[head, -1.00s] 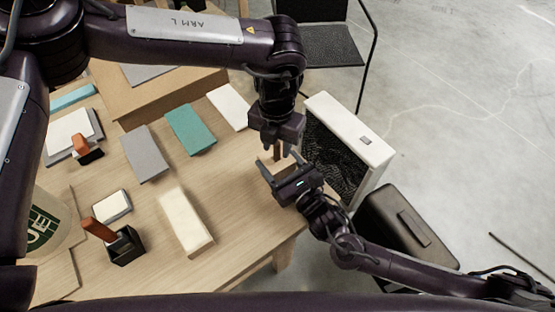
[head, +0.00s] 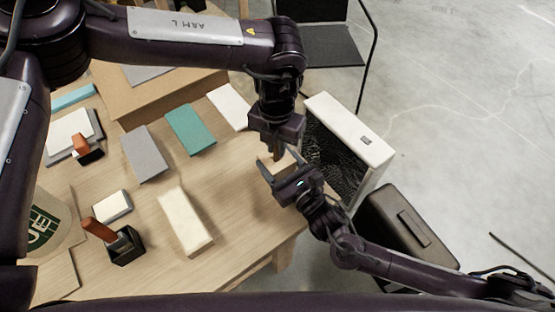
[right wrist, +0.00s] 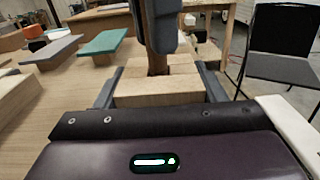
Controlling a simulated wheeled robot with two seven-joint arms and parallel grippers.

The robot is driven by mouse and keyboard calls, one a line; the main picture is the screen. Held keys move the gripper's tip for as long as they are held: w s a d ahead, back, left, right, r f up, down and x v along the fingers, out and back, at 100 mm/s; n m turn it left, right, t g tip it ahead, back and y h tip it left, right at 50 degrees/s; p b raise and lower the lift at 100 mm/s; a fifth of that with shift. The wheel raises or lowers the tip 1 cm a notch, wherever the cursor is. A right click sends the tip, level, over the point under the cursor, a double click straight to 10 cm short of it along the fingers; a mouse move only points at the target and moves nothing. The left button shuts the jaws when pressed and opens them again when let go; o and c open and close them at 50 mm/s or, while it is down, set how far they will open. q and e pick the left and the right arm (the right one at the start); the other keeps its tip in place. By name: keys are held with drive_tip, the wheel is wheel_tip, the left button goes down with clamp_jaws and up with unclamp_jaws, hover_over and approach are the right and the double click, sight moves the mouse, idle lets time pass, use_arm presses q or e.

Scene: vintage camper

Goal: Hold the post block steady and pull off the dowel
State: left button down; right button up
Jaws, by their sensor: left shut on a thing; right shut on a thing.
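The pale wooden post block (right wrist: 157,92) sits between the fingers of my right gripper (right wrist: 160,88) in the right wrist view. In the head view the block (head: 284,163) is near the table's right edge, with my right gripper (head: 281,168) shut on it. The brown dowel (right wrist: 158,65) stands upright at the block's top. My left gripper (head: 277,153) reaches down from above and is shut on the dowel; its fingers (right wrist: 158,40) hide the dowel's upper part in the wrist view.
A cream block (head: 184,222), a grey slab (head: 144,153) and a teal slab (head: 190,129) lie left on the table. A black holder (head: 126,248) stands front left. A white unit (head: 352,135) stands beside the table's right edge. Bare tabletop lies left of the block.

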use_arm(q)
drive_tip(key=shift+r, duration=0.1)
drive_tip(key=shift+r, duration=1.35)
drive_tip(key=shift+r, duration=0.1)
drive_tip(key=shift+r, duration=1.95)
use_arm(e)
drive_tip(key=o, duration=1.1)
drive_tip(key=shift+o, duration=0.2)
drive_tip(key=v, duration=1.2)
